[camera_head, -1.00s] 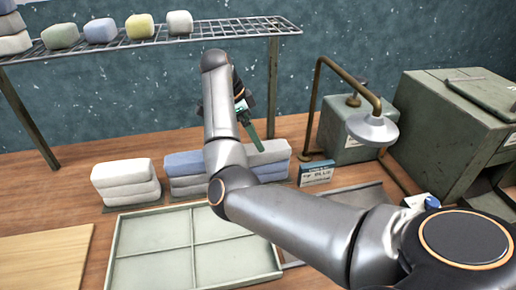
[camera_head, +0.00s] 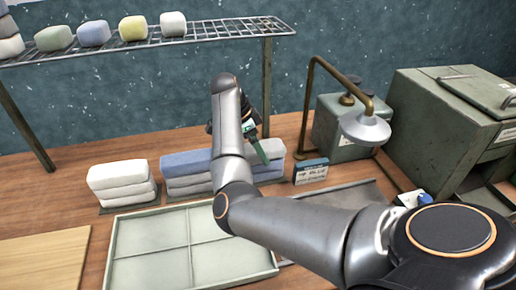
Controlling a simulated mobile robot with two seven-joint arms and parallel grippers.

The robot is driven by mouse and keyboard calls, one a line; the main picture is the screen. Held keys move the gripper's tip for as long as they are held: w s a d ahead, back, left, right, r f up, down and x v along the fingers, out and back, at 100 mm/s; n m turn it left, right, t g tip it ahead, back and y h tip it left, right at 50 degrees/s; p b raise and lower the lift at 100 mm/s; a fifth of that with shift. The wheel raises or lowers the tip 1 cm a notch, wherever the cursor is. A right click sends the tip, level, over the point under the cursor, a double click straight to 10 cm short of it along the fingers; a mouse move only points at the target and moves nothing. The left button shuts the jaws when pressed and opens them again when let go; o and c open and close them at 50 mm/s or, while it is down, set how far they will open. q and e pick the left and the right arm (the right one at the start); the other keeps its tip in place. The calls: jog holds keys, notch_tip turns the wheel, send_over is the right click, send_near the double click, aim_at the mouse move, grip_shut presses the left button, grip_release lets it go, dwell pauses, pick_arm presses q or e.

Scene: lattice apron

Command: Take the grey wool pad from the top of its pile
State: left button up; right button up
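The grey wool pad (camera_head: 274,147) lies on top of the right-hand pile of pads, behind the tray. My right arm crosses in front and hides the left part of this pile. My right gripper (camera_head: 262,156) points down, with a green finger in front of or against the top grey pad. I cannot tell whether it touches, and whether it is open or shut is hidden. My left gripper is not in view.
A blue pile (camera_head: 186,162) stands beside the grey one, and a white pile (camera_head: 118,174) farther left. A compartmented tray (camera_head: 148,238) lies in front. A small label card (camera_head: 311,172), a lamp (camera_head: 366,128) and green cabinets (camera_head: 440,120) stand right. A wire rack (camera_head: 200,33) is above.

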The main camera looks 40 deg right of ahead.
jog(key=shift+f, duration=0.2)
dwell(0.3)
jog(key=c, duration=1.3)
